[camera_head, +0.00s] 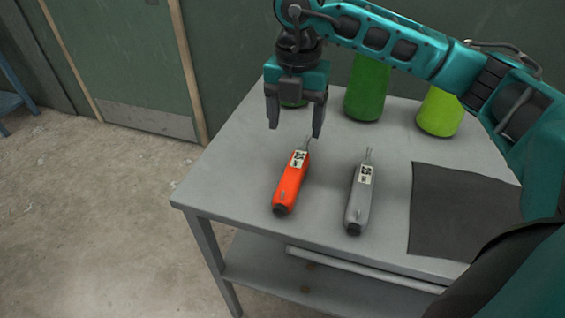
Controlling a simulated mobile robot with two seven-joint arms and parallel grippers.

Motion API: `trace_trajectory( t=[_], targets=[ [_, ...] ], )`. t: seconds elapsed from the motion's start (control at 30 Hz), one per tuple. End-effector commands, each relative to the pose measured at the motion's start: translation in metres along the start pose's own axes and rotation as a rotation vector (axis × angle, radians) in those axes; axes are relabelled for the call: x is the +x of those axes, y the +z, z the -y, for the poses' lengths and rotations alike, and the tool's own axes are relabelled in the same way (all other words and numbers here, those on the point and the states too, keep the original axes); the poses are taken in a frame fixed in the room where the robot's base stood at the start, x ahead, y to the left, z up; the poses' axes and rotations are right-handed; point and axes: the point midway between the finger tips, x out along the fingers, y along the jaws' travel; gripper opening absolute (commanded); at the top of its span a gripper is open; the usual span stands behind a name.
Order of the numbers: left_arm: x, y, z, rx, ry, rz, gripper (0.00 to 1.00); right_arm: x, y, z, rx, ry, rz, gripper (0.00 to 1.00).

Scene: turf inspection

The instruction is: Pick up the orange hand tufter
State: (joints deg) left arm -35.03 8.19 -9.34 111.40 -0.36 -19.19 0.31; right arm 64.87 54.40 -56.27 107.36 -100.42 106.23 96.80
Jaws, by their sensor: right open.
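The orange hand tufter (289,186) lies on the grey table (236,172), left of its middle. It has a white label, a dark butt end toward me and a thin metal tip pointing away. My right gripper (295,130) points down above the far end of the tufter, near its metal tip. Its two fingers are apart with nothing between them. I cannot tell the exact height of the fingers over the table. My left gripper does not show.
A grey hand tufter (358,203) lies right of the orange one, with a clear gap. A dark mat (455,215) covers the table's right side. A dark green cone (367,88) and a lime cone (440,110) stand at the back; another green object (294,103) is mostly hidden behind my gripper.

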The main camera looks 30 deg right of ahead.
Motion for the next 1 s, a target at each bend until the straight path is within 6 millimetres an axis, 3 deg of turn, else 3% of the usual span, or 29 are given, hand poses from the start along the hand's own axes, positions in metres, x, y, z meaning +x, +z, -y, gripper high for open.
trace_trajectory(
  t=[0.3, 0.57, 0.83, 1.0],
  targets=[
    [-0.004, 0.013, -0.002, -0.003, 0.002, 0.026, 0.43, 0.057, -0.001, 0.001, 0.001, -0.004, -0.003, 0.72],
    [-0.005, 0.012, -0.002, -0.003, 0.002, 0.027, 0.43, 0.078, -0.003, 0.001, -0.002, -0.002, -0.003, 0.72],
    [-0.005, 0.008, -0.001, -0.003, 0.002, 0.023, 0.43, 0.116, -0.010, 0.001, -0.001, -0.003, -0.003, 0.72],
    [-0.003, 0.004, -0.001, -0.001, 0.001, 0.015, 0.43, 0.125, -0.009, 0.001, -0.001, -0.001, -0.002, 0.72]
  ],
)
